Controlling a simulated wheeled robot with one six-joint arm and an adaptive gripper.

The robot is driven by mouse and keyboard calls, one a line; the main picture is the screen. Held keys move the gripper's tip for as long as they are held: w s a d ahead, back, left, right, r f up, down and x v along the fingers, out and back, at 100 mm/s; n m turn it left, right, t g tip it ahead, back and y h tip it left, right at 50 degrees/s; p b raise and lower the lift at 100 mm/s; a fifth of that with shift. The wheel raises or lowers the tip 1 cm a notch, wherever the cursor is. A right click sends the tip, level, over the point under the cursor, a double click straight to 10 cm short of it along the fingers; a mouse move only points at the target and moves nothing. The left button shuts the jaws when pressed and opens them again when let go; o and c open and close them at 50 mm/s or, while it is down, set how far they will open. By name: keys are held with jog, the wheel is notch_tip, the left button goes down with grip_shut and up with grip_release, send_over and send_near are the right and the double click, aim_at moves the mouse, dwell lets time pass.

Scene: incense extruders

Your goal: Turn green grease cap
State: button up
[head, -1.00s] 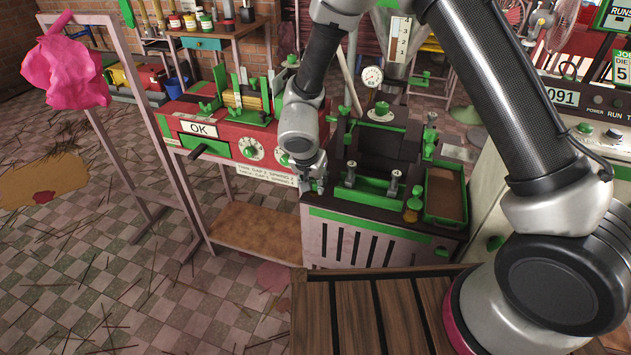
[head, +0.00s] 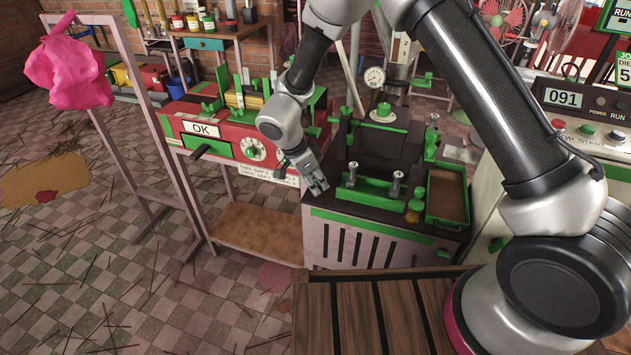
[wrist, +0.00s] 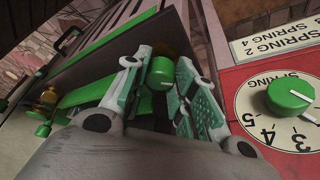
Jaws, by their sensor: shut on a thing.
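The green grease cap (wrist: 161,73) is a small round knob with a white mark on its face. It sits between the two fingers of my gripper (wrist: 163,66) in the wrist view. My gripper is shut on it, with one finger pad on each side. In the head view my gripper (head: 318,184) is at the upper left front corner of the dark machine (head: 375,215), tilted down to the right. The cap is hidden behind the fingers there.
The red machine (head: 200,150) with an OK sign stands close on the left. Its green spring dial (wrist: 290,95) is right of my fingers in the wrist view. Green-barred fittings (head: 370,189) and a green tray (head: 447,197) lie right of my gripper.

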dwell(0.3)
jog(key=o, duration=1)
